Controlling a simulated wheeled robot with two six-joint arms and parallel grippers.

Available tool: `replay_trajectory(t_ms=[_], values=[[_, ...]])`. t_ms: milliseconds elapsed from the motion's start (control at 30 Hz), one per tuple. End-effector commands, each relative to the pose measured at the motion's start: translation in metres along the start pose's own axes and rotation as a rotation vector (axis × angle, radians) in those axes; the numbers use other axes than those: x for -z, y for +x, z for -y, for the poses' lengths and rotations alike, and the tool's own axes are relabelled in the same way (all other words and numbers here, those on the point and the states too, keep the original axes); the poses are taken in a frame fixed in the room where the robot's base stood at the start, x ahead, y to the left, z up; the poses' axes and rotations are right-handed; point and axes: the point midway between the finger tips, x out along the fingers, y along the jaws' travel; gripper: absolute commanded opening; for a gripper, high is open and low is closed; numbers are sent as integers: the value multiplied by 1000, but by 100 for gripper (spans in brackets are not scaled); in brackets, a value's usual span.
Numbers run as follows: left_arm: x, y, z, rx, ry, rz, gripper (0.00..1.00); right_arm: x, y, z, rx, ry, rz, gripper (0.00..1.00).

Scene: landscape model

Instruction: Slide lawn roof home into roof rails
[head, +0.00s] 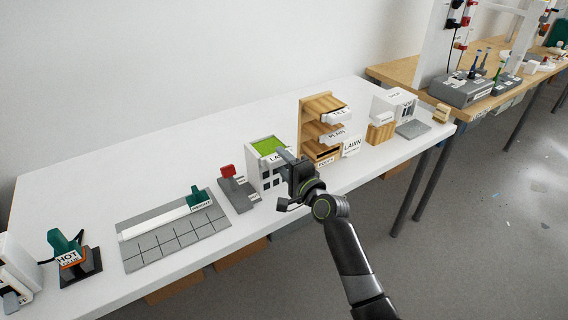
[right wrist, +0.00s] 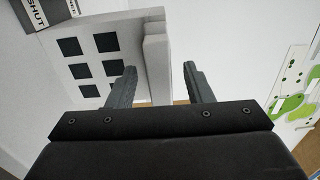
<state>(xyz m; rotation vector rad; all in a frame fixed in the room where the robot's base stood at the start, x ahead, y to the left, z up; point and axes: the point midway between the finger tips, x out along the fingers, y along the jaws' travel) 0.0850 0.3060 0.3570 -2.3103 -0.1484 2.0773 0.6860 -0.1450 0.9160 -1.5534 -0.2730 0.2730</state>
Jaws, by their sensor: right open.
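The lawn roof (head: 268,147) is a green-topped slab on the white house model (head: 254,178), with a label on its front partly hidden by my gripper. How far in the rails it sits I cannot tell. My right gripper (head: 286,178) is at the house's right front side. In the right wrist view its fingers (right wrist: 160,85) are apart, with a pale block (right wrist: 156,60) between them, nearer the left finger. The house's wall with dark square windows (right wrist: 92,55) is to the left there. My left gripper is not in view.
A red-handled grey device (head: 232,180) stands left of the house. A wooden roof rack (head: 306,122) with labelled shelves stands right of it. A grey gridded board (head: 180,236) and a dark green-handled HOT tool (head: 66,250) lie further left. The table's back left (head: 110,170) is clear.

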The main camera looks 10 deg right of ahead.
Motion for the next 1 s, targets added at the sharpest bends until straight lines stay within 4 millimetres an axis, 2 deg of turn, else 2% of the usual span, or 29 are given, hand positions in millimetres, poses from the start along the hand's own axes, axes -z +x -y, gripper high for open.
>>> replay_trajectory(t_ms=[167, 333, 900, 1000], values=[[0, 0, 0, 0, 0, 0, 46, 0, -4, 0, -1, 0, 0, 46], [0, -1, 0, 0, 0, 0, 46, 1, -24, -1, -1, -1, -2, 46], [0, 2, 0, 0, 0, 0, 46, 0, -141, -2, -3, -2, -1, 46], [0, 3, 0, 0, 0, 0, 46, 0, -156, -1, -1, -2, -1, 46]])
